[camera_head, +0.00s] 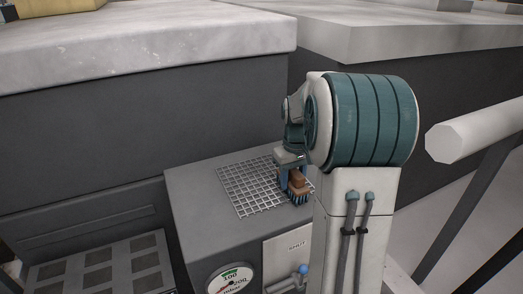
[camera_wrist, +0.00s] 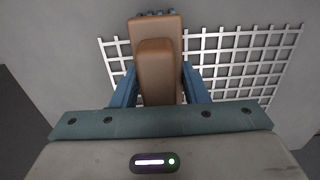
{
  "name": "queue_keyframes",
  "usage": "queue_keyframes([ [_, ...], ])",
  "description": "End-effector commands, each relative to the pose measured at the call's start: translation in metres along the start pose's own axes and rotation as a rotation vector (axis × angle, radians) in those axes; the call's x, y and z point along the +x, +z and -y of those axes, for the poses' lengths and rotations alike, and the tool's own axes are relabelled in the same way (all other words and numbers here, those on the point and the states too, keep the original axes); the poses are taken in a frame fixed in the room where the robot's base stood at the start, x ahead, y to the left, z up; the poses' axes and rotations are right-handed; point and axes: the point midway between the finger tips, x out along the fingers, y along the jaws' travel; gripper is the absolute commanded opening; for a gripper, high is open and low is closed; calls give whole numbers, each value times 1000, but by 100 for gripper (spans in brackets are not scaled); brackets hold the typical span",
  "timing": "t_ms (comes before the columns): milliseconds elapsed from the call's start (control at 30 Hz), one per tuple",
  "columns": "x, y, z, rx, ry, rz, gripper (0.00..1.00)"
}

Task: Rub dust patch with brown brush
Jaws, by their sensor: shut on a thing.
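My gripper (camera_wrist: 160,88) is shut on the brown brush (camera_wrist: 157,62), with a blue finger on each side of its brown handle. In the head view the brush (camera_head: 299,184) is bristles down over the right part of a white grid (camera_head: 245,188) on top of a grey box. The bristles look at or very near the grid; I cannot tell whether they touch. The grid also shows in the wrist view (camera_wrist: 235,50), on both sides of the brush. I cannot make out a separate dust patch. My arm hides the area to the right of the brush.
The grey box (camera_head: 195,205) has a round gauge (camera_head: 231,281), a panel marked "SHUT" (camera_head: 297,246) and a blue-knobbed lever (camera_head: 303,270) on its front. Pale stone slabs (camera_head: 140,45) lie behind. A pale rail (camera_head: 480,130) is at the right. The grid's left part is clear.

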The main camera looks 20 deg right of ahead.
Motion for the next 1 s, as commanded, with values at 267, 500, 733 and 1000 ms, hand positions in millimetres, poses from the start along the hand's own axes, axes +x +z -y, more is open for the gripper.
queue_keyframes([
  [267, -29, 2, 1, -4, 1, -3, 19],
  [500, -52, 2, 2, -5, 0, -1, 19],
  [733, -72, 1, 4, -10, 0, 0, 19],
  [1000, -85, 1, 5, -12, 0, 0, 19],
])
